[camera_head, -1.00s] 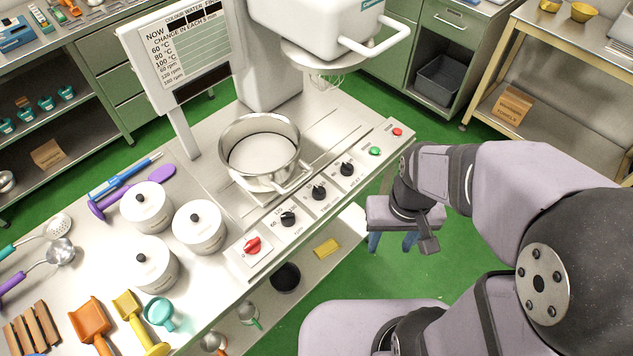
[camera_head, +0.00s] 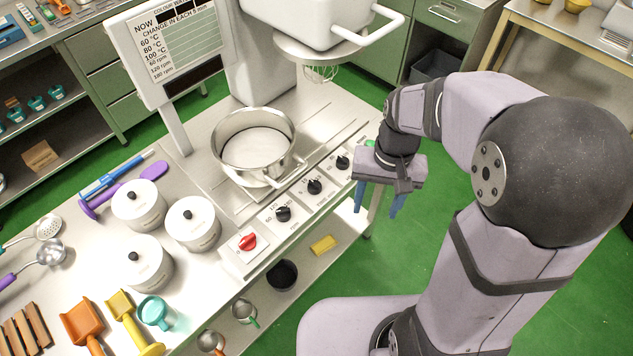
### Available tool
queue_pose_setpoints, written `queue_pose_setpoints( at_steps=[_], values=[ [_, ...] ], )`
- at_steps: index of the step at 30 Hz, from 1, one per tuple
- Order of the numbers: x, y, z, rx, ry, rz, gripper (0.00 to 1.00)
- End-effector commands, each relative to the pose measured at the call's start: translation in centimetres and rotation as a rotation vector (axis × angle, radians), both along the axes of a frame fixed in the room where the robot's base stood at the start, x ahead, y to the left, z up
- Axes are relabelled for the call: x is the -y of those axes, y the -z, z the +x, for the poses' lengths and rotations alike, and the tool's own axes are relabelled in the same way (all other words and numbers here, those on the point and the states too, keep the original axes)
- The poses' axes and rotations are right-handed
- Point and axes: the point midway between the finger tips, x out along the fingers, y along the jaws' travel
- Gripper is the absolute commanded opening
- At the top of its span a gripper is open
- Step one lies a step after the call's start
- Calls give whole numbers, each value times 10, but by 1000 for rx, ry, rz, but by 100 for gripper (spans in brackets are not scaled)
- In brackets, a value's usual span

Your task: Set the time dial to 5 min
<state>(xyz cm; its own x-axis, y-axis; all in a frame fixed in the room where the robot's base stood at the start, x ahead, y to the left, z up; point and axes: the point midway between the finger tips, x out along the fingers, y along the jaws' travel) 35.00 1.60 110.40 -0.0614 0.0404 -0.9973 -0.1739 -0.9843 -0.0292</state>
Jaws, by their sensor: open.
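A sloped control panel (camera_head: 262,226) runs along the front of the kettle machine. It carries three black dials: one near the red knob (camera_head: 283,213), a middle one (camera_head: 314,186) and a far one (camera_head: 342,162). Their small labels are too blurred to tell which is the time dial or where each pointer is set. My gripper (camera_head: 378,201) hangs just right of the panel's far end, blue fingers pointing down, apart and empty. It appears clear of the dials.
A red knob (camera_head: 248,242) sits at the panel's near end. White lidded canisters (camera_head: 140,205) stand to the left. Open floor lies right of the panel.

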Motion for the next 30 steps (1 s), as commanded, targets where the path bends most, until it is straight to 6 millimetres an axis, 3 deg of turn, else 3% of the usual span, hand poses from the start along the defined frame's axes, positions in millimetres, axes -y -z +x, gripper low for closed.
queue_pose_setpoints(
  at_steps=[6, 15, 24, 30],
  values=[
    [-23, 23, 70, -83, 177, 36, 50],
    [-59, 61, 145, -208, 395, 72, 50],
    [-88, 88, 185, -282, 539, 105, 50],
    [-100, 96, 197, -303, 590, 123, 50]
  ],
)
